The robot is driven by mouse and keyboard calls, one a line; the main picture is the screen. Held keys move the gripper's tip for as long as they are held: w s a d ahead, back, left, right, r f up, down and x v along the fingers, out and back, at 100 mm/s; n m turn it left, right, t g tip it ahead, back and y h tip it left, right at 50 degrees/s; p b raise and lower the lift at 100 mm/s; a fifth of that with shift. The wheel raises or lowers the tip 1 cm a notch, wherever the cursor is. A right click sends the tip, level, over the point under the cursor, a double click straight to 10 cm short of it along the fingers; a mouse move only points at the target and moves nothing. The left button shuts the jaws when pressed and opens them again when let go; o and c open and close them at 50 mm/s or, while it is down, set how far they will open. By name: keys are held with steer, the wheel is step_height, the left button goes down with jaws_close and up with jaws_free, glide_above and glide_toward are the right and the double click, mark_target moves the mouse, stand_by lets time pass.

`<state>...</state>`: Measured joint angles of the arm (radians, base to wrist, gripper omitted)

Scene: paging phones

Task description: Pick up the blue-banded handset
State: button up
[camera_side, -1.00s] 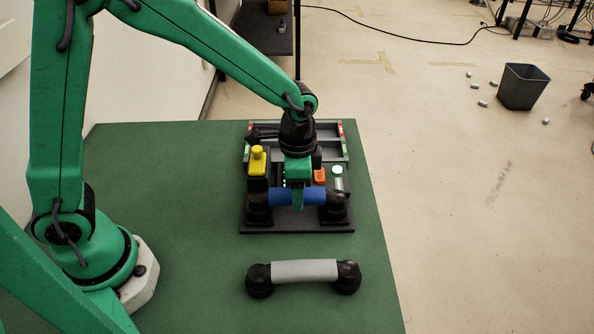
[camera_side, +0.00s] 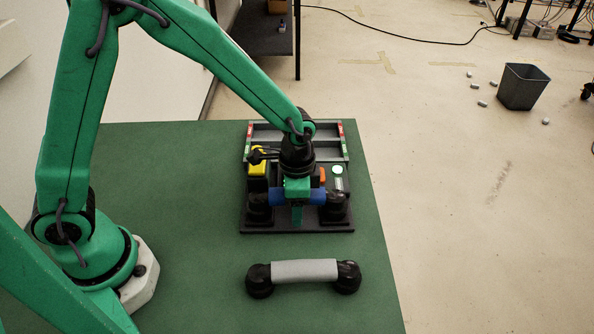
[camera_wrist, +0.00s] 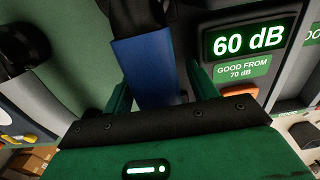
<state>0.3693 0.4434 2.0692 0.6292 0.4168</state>
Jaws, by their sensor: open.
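The blue-banded handset (camera_side: 279,197) lies across the black cradle base (camera_side: 300,231) in the side view, with a dark cup at each end. My gripper (camera_side: 297,213) is over the middle of its blue band and reaches down past it. In the wrist view the blue band (camera_wrist: 147,62) runs between the two green fingers of my gripper (camera_wrist: 161,90). The fingers are open, one on each side of the band. Whether either finger touches the band cannot be told. The fingertips are partly hidden by the gripper body.
A grey-banded handset (camera_side: 303,271) lies on the green table (camera_side: 190,200) in front. Behind the cradle are a yellow block (camera_side: 258,169), an orange button (camera_side: 322,177) and a grey tray (camera_side: 330,131). A display (camera_wrist: 249,39) reads 60 dB; its label says GOOD FROM 70 dB.

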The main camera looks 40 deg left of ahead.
steer(key=c, duration=1.2)
steer(key=shift+r, duration=0.1)
steer(key=shift+r, duration=0.85)
step_height(320, 180, up, 2)
steer(key=shift+r, duration=0.25)
steer(key=s+d+r, duration=0.2)
steer(key=s, duration=0.1)
steer(key=s+d+r, duration=0.2)
steer(key=s, duration=0.1)
steer(key=s+d+r, duration=0.2)
steer(key=s+d, duration=0.1)
steer(key=shift+s+d+r, duration=0.1)
steer(key=shift+r, duration=0.25)
